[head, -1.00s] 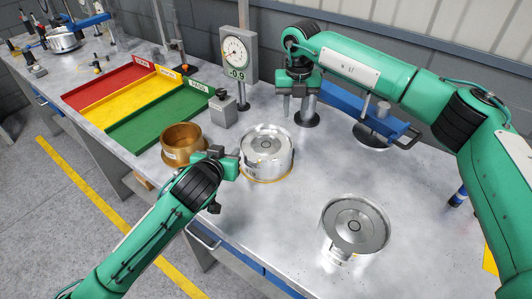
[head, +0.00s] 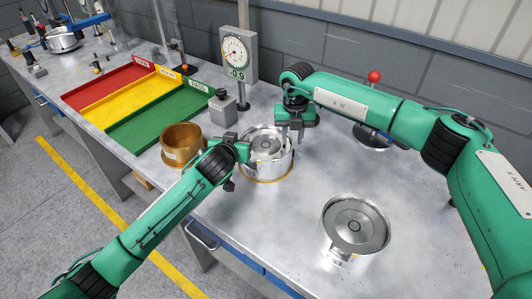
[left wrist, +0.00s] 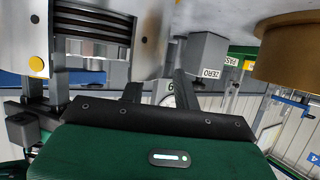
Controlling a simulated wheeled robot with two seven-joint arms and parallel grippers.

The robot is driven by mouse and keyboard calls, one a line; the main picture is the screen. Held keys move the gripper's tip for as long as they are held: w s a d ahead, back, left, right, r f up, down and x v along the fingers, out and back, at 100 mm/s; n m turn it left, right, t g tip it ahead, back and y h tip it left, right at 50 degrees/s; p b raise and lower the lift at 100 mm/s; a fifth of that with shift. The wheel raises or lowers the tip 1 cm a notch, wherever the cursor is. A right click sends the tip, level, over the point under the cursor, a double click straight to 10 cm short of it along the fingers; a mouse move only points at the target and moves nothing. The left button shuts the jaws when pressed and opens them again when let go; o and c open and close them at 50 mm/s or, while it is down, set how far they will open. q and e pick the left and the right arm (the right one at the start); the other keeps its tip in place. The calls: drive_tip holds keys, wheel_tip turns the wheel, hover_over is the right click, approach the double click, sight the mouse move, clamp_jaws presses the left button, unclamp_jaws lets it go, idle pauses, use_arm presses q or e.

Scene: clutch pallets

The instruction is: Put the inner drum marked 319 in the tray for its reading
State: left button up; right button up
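A silver drum (head: 266,168) with a gold band at its foot stands mid-bench; I cannot read its mark. My left gripper (head: 243,150) is at its left side; in the left wrist view its fingers (left wrist: 157,90) are apart with nothing visible between them. My right gripper (head: 293,138) is at the drum's right far rim, fingers apart; contact is unclear. Another silver drum (head: 355,228) stands at the front right, and a brass drum (head: 181,142) at the left. The red (head: 110,84), yellow (head: 130,101) and green (head: 155,122) trays show no drum.
A dial gauge (head: 237,55) reading -0.9 stands behind the middle drum, with a grey block labelled ZERO (left wrist: 207,55) to its left. A red-knobbed stand (head: 374,77) is behind my right arm. The bench between the two silver drums is clear.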

use_arm(q)
clamp_jaws()
use_arm(e)
clamp_jaws()
use_arm(q)
drive_tip(key=shift+s+f, duration=0.1)
drive_tip(key=shift+f, duration=0.2)
use_arm(e)
drive_tip(key=shift+w+d, duration=0.1)
drive_tip(key=shift+d, duration=0.1)
idle(0.4)
use_arm(q)
drive_tip(key=shift+r, duration=0.25)
use_arm(e)
drive_tip(key=shift+w+r, duration=0.1)
drive_tip(key=shift+r, duration=0.15)
